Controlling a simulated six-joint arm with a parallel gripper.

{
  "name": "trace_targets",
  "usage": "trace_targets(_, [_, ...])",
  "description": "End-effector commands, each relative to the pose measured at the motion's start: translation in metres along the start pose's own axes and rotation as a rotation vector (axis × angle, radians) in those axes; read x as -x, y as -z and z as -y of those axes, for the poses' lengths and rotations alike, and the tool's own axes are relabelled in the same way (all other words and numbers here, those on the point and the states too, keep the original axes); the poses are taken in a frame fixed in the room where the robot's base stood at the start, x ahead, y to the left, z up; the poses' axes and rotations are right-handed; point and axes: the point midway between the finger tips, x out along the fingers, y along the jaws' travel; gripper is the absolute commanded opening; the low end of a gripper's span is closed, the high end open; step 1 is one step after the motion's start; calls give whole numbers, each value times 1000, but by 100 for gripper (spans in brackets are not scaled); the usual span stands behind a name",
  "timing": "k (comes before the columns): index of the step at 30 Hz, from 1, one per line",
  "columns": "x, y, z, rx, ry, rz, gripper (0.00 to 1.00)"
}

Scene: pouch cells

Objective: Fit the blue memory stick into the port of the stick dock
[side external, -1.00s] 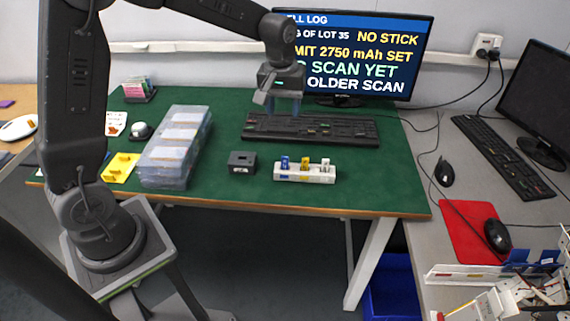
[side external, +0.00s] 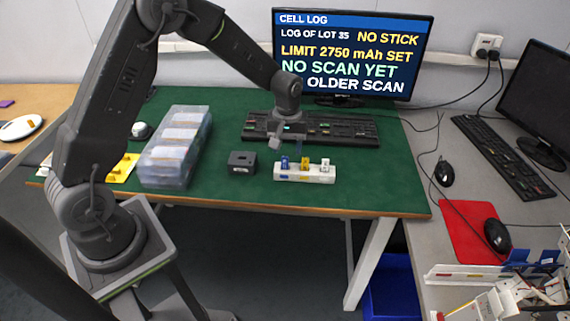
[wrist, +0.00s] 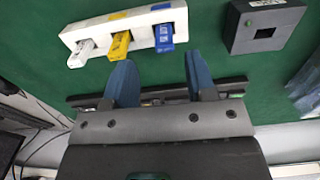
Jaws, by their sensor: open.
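The blue memory stick (side external: 284,162) stands in the left slot of a white rack (side external: 318,178); it also shows in the wrist view (wrist: 164,37). The stick dock (side external: 241,162) is a dark grey block to the left of the rack. Its dark port (wrist: 265,33) shows empty in the wrist view. My gripper (side external: 287,150) is above and just behind the rack near the blue stick. In the wrist view, the blue fingers of my gripper (wrist: 158,70) are apart with nothing between them, just short of the blue stick in the picture.
A yellow stick (side external: 305,163) and a white stick (side external: 325,164) stand in the same rack. A black keyboard (side external: 345,129) lies behind. Clear plastic boxes (side external: 172,160) stand left of the dock. The screen (side external: 352,55) reads "NO STICK". Green mat is bare in front of the rack.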

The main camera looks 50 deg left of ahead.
Motion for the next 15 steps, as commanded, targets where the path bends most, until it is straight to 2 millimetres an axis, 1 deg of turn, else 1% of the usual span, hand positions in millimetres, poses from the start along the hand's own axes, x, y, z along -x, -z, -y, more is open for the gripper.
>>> trace_targets(3, [-20,-4,6,1,3,4,51])
trace_targets(7, [-36,-4,6,0,2,4,51])
trace_targets(11, [-43,-4,6,0,0,2,51])
trace_targets(15, [-43,-4,6,-1,-1,1,51])
